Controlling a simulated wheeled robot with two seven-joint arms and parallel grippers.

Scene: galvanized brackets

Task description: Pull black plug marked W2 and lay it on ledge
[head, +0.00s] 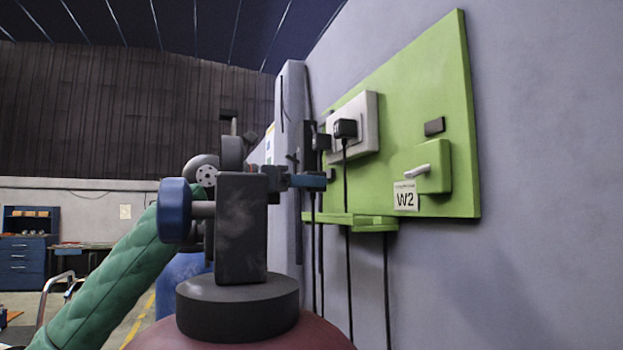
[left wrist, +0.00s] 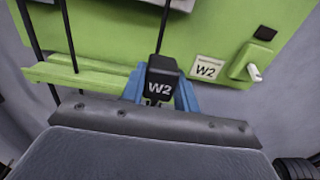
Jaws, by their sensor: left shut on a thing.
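The black plug marked W2 (left wrist: 160,80) is between the blue fingers of my left gripper (left wrist: 160,92), which is shut on it. Its white W2 mark faces the wrist camera. In the head view my left gripper (head: 310,181) points right, toward the green panel (head: 440,80), and the plug is hard to make out. The green ledge (head: 372,223) runs along the panel's lower edge. In the left wrist view the ledge (left wrist: 95,75) shows left of and behind the plug; I cannot tell whether they touch. My right gripper is not in view.
A white W2 label (head: 405,196) sits by a green box with a white lever (head: 418,172). Another black plug (head: 346,128) is in a grey plate on the panel. Black cords (head: 387,280) hang below the ledge. The grey wall (head: 540,200) at the right is bare.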

